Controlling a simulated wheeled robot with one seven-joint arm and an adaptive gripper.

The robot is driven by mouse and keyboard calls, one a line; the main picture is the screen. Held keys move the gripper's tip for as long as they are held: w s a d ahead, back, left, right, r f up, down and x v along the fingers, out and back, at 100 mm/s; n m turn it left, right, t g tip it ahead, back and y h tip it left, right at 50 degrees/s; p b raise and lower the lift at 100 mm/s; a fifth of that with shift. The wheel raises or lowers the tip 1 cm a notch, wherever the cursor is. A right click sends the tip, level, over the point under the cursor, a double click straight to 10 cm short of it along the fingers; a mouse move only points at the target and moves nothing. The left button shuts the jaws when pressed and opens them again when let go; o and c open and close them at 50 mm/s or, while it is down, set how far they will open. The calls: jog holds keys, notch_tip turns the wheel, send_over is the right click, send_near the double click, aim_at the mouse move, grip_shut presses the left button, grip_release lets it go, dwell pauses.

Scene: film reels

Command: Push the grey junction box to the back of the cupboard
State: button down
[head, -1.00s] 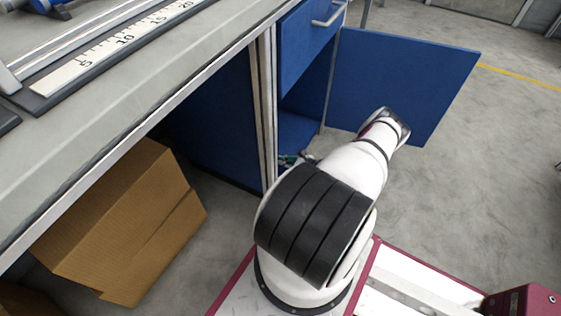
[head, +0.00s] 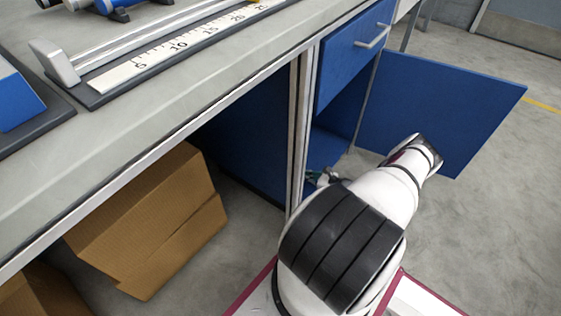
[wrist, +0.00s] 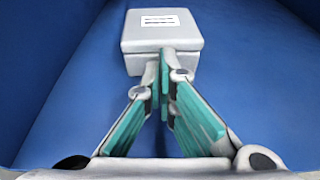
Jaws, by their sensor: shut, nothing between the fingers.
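The grey junction box (wrist: 160,35), with a white label on it, sits on the blue floor of the cupboard in the wrist view. My gripper (wrist: 165,62) is shut and empty, with its fingertips at the near face of the box; whether they touch it I cannot tell. In the head view the blue cupboard (head: 335,120) is under the bench with its door (head: 440,110) swung open to the right. My arm reaches into its opening, and only a little of my gripper (head: 322,178) shows there. The box is hidden in the head view.
Blue cupboard walls rise on both sides in the wrist view. A closed drawer (head: 352,55) is above the opening. Cardboard boxes (head: 150,225) stand under the bench (head: 150,110) to the left. Open floor lies to the right (head: 490,220).

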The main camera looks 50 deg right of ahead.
jog(key=shift+w+a, duration=0.2)
jog(key=shift+w, duration=2.55)
jog(key=shift+w+a, duration=0.25)
jog(key=shift+w, duration=2.45)
jog(key=shift+w+a, duration=0.2)
jog(key=shift+w, duration=2.55)
jog(key=shift+s+d+r+p, duration=0.1)
jog(key=shift+s+r+p, duration=0.35)
jog(key=shift+s+p, duration=0.2)
jog(key=shift+s+d+r+p, duration=0.1)
jog(key=shift+s+r+p, duration=0.4)
jog(key=shift+s, duration=0.2)
jog(key=shift+p+v, duration=0.8)
jog(key=shift+v, duration=0.5)
jog(key=shift+a+r, duration=0.1)
jog(key=shift+r, duration=0.1)
